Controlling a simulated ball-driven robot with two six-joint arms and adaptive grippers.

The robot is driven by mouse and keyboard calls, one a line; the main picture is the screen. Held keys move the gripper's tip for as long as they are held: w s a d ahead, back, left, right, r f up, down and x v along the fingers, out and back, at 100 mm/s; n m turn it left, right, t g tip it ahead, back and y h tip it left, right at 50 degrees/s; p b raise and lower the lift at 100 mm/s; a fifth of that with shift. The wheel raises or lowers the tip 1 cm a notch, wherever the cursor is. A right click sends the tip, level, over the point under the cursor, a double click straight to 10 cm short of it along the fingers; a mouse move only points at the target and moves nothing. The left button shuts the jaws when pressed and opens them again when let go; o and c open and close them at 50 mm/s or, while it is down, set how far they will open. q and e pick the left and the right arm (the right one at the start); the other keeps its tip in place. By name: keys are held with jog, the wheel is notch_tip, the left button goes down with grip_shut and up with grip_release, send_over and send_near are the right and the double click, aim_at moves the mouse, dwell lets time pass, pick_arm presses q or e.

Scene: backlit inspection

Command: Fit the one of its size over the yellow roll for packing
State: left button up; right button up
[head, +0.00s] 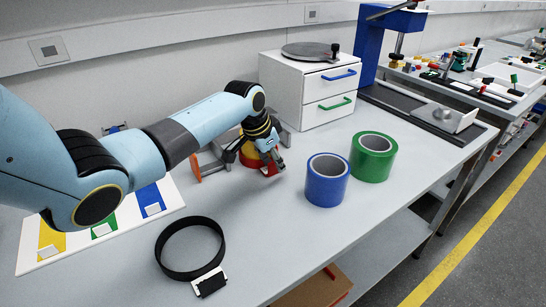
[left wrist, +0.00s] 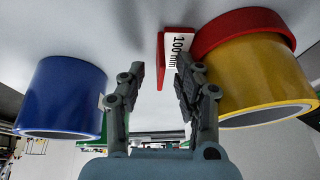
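The yellow roll (left wrist: 255,75) stands at the right of the left wrist view. In the head view my left gripper and wrist mostly hide it. A red ring (left wrist: 240,28) lies around the roll's table-side end, low down; it shows in the head view as a red strip (head: 250,162). Its red-and-white tag (left wrist: 174,58) reads "100 mm" and sticks out beside the roll. My left gripper (left wrist: 158,68) is open, its fingers apart close to the tag, with no grip visible. In the head view this gripper (head: 270,165) is low over the table. My right gripper is out of view.
A blue roll (head: 327,185) and a green roll (head: 373,160) stand to the right. A black ring (head: 163,258) with a tag (head: 210,282) lies in front. A board (head: 70,246) with coloured patches lies left. White drawers (head: 290,97) stand behind. The front middle is clear.

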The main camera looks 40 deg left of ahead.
pick_arm(q)
jog(key=v, duration=1.2)
jog(key=shift+d+f, duration=0.1)
jog(key=shift+d, duration=0.05)
